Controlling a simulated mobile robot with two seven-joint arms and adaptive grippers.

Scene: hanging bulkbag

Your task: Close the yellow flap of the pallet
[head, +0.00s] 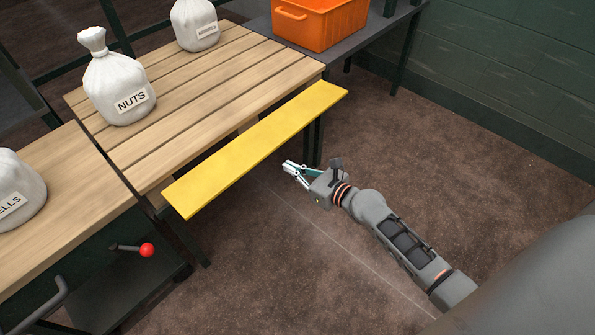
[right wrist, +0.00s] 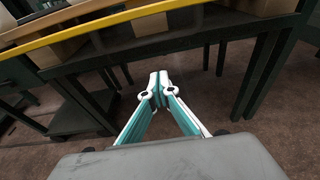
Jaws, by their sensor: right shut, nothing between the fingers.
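The yellow flap (head: 258,147) is a long flat board along the front edge of the wooden pallet (head: 215,85). In the head view it sticks outward from that edge, roughly level. In the right wrist view the yellow flap (right wrist: 100,33) shows edge-on as a strip across the top left. My right gripper (head: 288,167) is shut and empty, in front of the flap and lower than it, apart from it. Its fingertips (right wrist: 158,78) meet in the right wrist view, below the flap's edge. My left gripper is in neither view.
A white NUTS sack (head: 118,88) and another sack (head: 195,24) stand on the pallet. A third sack (head: 18,190) is at the left. An orange crate (head: 318,22) sits on a dark table behind. A red-knobbed lever (head: 147,250) juts out at lower left. The floor in front is clear.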

